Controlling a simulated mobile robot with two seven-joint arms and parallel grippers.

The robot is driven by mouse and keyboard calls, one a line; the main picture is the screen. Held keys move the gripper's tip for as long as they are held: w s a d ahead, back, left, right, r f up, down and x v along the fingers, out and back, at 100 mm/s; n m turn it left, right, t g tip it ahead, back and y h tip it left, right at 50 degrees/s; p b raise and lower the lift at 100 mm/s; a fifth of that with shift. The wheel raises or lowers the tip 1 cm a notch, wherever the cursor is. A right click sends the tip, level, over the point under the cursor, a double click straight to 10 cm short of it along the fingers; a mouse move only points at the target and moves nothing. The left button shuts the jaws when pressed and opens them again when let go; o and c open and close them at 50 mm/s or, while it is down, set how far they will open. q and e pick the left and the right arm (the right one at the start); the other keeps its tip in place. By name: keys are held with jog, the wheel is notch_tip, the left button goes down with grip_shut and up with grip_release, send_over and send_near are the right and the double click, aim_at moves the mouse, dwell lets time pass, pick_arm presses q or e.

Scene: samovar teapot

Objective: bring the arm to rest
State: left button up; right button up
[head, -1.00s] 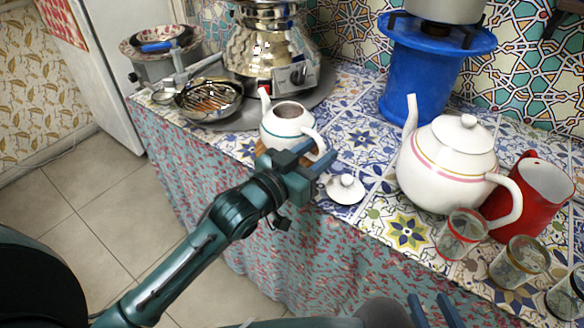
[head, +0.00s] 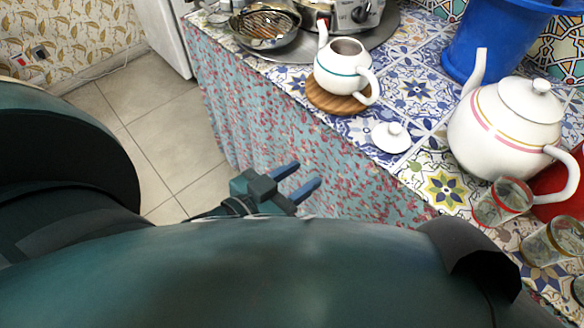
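My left gripper (head: 297,180) is low in front of the counter's cloth-covered side. Its two blue fingers are apart with nothing between them, and it touches nothing that I can make out. My own body hides most of the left arm. The small white teapot (head: 340,68) without its lid stands on a round wooden trivet (head: 338,103) on the counter, up and right of the gripper. Its white lid (head: 391,137) lies on the tiles beside it. My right gripper does not show.
A strainer pan (head: 266,25) and a samovar base (head: 345,14) are at the back. The floor (head: 160,120) at left is clear.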

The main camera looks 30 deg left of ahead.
pick_arm(q)
jog(key=shift+s+a+f+g+y, duration=0.15)
jog(key=shift+s+f, duration=0.2)
jog(key=shift+s, duration=0.25)
jog(key=shift+s+a+f+g+y, duration=0.15)
jog(key=shift+s+f, duration=0.2)
jog(key=shift+s, duration=0.2)
jog(key=shift+d, duration=0.1)
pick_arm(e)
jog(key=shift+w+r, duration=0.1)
